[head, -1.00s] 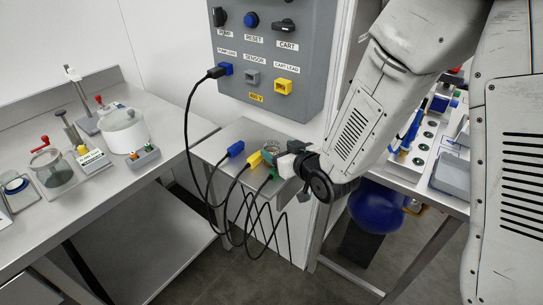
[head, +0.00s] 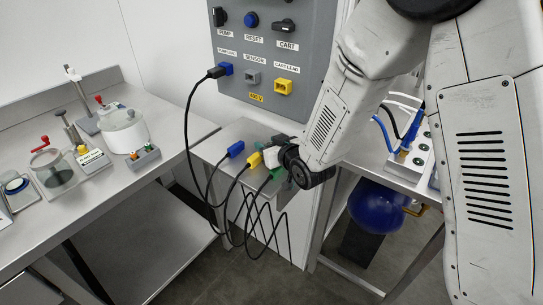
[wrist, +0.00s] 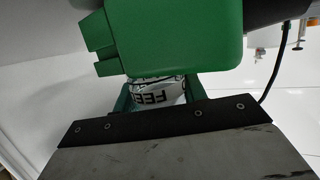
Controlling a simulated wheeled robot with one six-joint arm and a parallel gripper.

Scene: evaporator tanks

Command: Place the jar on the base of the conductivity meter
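My gripper (head: 277,158) is over the small steel side shelf, close to the yellow and green plugs. In the wrist view, a white-labelled jar (wrist: 158,93) with black lettering, partly "FEE", shows between green parts at my gripper (wrist: 157,100). A large green block covers the rest of the jar. I cannot tell whether the fingers press on it. In the head view my gripper and arm hide the jar. On the left bench stand two posts on bases, a rear one (head: 76,88) and a nearer one (head: 72,130); I cannot tell which is the conductivity meter.
Blue (head: 236,149) and yellow (head: 254,160) plugs with looping black cables lie on the shelf (head: 213,150). A white lidded pot (head: 125,132) and a red-handled glass vessel (head: 52,172) stand on the left bench (head: 100,205). A grey control panel (head: 270,60) hangs behind.

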